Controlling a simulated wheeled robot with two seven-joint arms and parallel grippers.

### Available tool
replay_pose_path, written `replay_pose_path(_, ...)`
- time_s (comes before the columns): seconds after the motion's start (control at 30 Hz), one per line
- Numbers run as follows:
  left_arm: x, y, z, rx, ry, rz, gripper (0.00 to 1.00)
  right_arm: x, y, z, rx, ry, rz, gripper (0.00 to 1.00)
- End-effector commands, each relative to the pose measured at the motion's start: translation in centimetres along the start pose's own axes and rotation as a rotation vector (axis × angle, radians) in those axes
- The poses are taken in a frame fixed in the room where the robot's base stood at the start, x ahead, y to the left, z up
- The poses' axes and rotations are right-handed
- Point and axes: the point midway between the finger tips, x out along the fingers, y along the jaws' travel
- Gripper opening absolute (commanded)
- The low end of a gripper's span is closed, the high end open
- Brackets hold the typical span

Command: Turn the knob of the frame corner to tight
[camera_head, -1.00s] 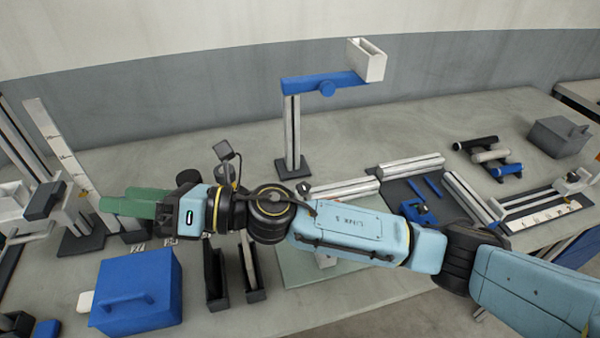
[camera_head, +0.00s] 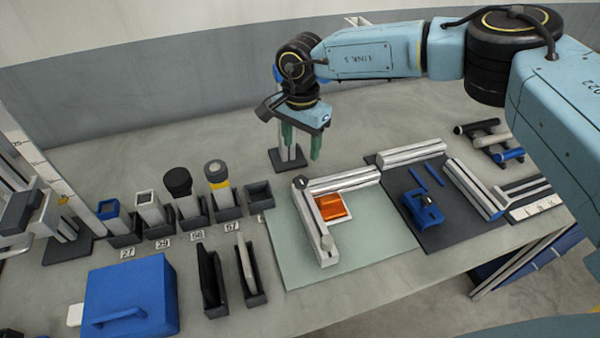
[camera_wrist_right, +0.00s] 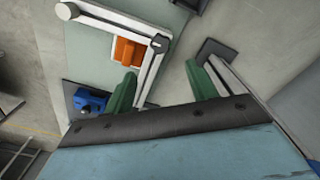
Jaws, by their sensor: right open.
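The frame corner is two light metal bars (camera_head: 319,228) meeting in an L on a pale green mat (camera_head: 290,247). A small dark knob (camera_head: 300,182) sits at the joint; it also shows in the right wrist view (camera_wrist_right: 160,43). I cannot read its setting. An orange block (camera_head: 332,206) lies inside the L. My right gripper (camera_head: 301,152) is open and empty, green fingers pointing down, above and behind the joint. In the right wrist view its fingers (camera_wrist_right: 163,85) are apart, with the knob beyond them. My left gripper is not in view.
A blue lidded box (camera_head: 130,295) and slotted holders (camera_head: 190,212) stand left of the mat. A dark mat (camera_head: 440,235) with a blue clamp (camera_head: 422,211) lies right. A post stand (camera_head: 287,160) is partly hidden behind my right gripper.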

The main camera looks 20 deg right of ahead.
Motion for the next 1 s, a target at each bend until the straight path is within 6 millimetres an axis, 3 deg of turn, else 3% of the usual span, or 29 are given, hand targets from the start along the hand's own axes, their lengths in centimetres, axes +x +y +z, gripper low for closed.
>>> replay_pose_path(0.3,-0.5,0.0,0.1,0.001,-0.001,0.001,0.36,6.9,0.0,0.2,0.001,-0.004,0.002,0.57)
replay_pose_path(0.5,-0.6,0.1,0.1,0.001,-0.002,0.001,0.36,9.7,-0.1,0.2,0.0,-0.004,0.0,0.57)
replay_pose_path(0.93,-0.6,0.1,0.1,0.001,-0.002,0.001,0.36,10.7,-0.1,0.2,0.0,-0.004,-0.002,0.57)
replay_pose_path(1.0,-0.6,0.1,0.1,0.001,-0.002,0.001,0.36,10.7,-0.1,0.2,0.0,-0.004,-0.002,0.49)
